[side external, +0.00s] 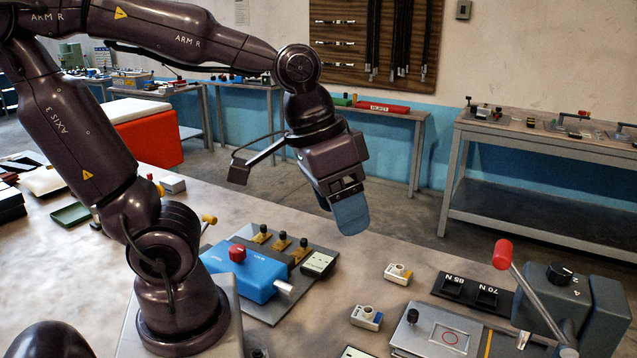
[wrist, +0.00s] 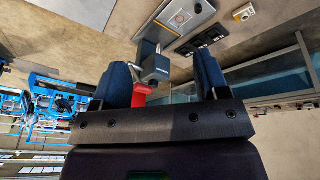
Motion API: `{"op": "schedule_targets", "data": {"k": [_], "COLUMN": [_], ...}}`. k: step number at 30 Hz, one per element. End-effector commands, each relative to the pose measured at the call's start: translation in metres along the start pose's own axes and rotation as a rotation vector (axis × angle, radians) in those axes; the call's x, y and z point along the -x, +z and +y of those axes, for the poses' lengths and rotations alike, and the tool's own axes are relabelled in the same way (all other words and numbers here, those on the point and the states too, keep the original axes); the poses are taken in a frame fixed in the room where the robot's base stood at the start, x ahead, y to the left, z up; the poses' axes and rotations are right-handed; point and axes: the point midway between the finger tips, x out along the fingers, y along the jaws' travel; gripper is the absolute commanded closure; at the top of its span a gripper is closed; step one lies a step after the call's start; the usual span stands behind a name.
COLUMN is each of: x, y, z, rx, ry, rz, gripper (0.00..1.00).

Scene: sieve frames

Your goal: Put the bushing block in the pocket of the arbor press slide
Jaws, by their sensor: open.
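My gripper (side external: 350,213) is open and empty, held high above the back of the table. Its two blue fingers stand apart in the wrist view (wrist: 162,62). Two small pale blocks with grey rings on top, apparently bushing blocks, sit on the table: one farther back (side external: 398,273), one nearer (side external: 366,317). One such block shows in the wrist view (wrist: 244,12). The arbor press (side external: 570,305) stands at right with a red-tipped lever (side external: 502,254). Beside it is a grey plate (side external: 415,335), apparently the slide, with a red circle in a square outline. Its pocket depth cannot be told.
A black panel (side external: 472,290) marked 85 N and 70 N lies behind the plate. A blue box with a red knob (side external: 240,272) sits on a grey board at left. The table between that board and the pale blocks is clear.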

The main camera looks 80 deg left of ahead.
Motion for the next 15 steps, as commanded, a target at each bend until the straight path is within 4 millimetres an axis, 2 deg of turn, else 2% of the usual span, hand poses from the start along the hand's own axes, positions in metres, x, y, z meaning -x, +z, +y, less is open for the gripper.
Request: {"op": "schedule_targets", "data": {"k": [1,5,10,15], "x": [0.011,0.025,0.031,0.031], "y": [0.004,0.009,0.012,0.012], "z": [-0.007,-0.02,-0.026,-0.026], "rx": [-0.018,-0.052,-0.069,-0.069], "ry": [-0.025,-0.076,-0.101,-0.101], "rz": [0.062,0.159,0.199,0.198], "gripper": [0.32,0.32,0.0,0.0]}}
